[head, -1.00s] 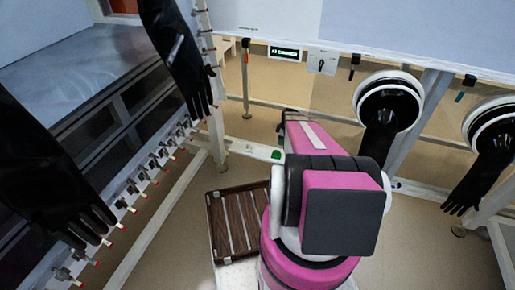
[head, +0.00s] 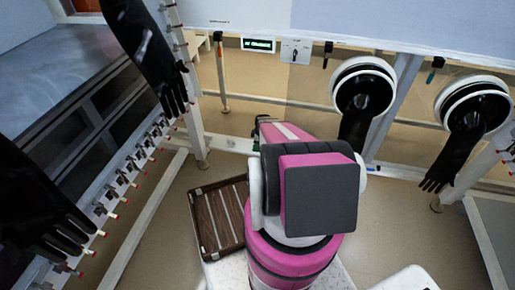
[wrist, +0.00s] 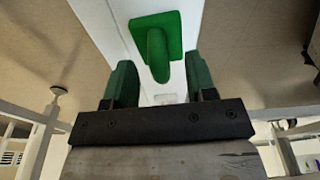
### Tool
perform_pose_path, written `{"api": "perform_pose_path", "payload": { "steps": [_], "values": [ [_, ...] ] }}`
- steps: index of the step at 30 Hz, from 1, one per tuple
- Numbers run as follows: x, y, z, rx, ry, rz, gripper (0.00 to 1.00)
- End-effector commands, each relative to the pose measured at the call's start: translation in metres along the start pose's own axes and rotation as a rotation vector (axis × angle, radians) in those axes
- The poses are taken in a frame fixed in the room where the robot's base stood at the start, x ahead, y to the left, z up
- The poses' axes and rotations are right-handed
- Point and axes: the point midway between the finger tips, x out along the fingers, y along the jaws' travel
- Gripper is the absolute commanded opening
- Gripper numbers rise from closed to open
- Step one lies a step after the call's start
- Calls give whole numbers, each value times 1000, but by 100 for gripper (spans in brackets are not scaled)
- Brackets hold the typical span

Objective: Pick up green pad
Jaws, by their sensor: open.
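The green pad (wrist: 166,30) shows in the wrist view as a flat green plate with a rounded green piece standing out from its middle. It sits on a white beam (wrist: 112,18). In the head view my arm hides most of the gripper, and I cannot make out the pad clearly.
A brown slatted tray (head: 219,222) stands low beside my arm. Black gloves hang at the left (head: 150,55) and from round white ports (head: 363,88) at the right. A row of red-tipped fittings (head: 130,172) runs along the left frame. Bare floor shows at the right.

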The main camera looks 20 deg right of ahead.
Motion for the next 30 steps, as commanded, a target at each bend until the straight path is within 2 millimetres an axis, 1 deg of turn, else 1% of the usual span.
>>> {"api": "perform_pose_path", "payload": {
  "steps": [1, 3, 8, 9, 11, 12, 13, 14, 24, 26, 30],
  "values": [
    [7, 1, 0, 0, 0, -1, 51],
    [10, 0, 0, 0, 0, 0, 51],
    [9, 0, 0, 0, 0, 0, 51],
    [9, 0, 0, 0, 0, 0, 48],
    [9, 0, 0, 0, 0, 0, 28],
    [9, 0, 0, 0, 0, 0, 15],
    [9, 0, 0, 0, 0, 0, 6],
    [9, 0, 0, 0, 0, 0, 0],
    [8, 0, 0, 0, 0, 0, 0],
    [5, 0, -1, 0, 0, 0, 0],
    [-6, -1, -2, 0, 1, 1, 0]
  ]
}}
